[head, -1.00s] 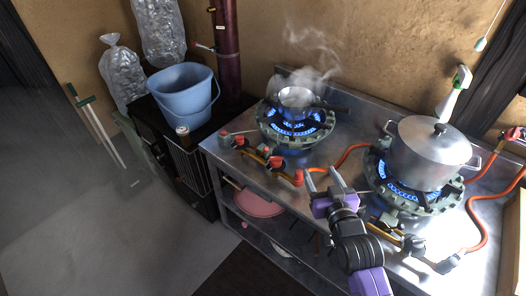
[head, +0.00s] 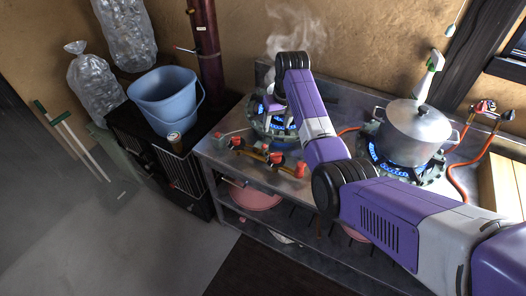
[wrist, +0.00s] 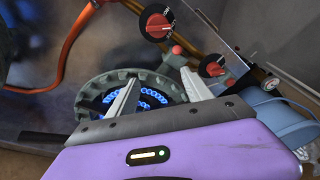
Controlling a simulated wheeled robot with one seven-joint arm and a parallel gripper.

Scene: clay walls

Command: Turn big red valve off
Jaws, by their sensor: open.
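In the head view, several red valve knobs sit on the gas pipe along the stove's front edge, including one at the right end (head: 300,170), one in the middle (head: 277,158) and one toward the left (head: 237,142). The wrist view shows a large round red knob (wrist: 157,22) at the top and another red knob (wrist: 212,65) right of it. I cannot tell which is the big valve. My gripper (wrist: 158,77) is open and empty. Its fingers overlap the lit left burner (wrist: 150,95) in the wrist view, apart from the knobs. In the head view, my arm hides part of that burner.
Blue flames burn at the left burner and under the lidded pot (head: 415,132) on the right burner. Steam rises behind my wrist. An orange hose (wrist: 68,45) runs near the knobs. A blue bucket (head: 168,98) stands left of the metal counter (head: 225,160).

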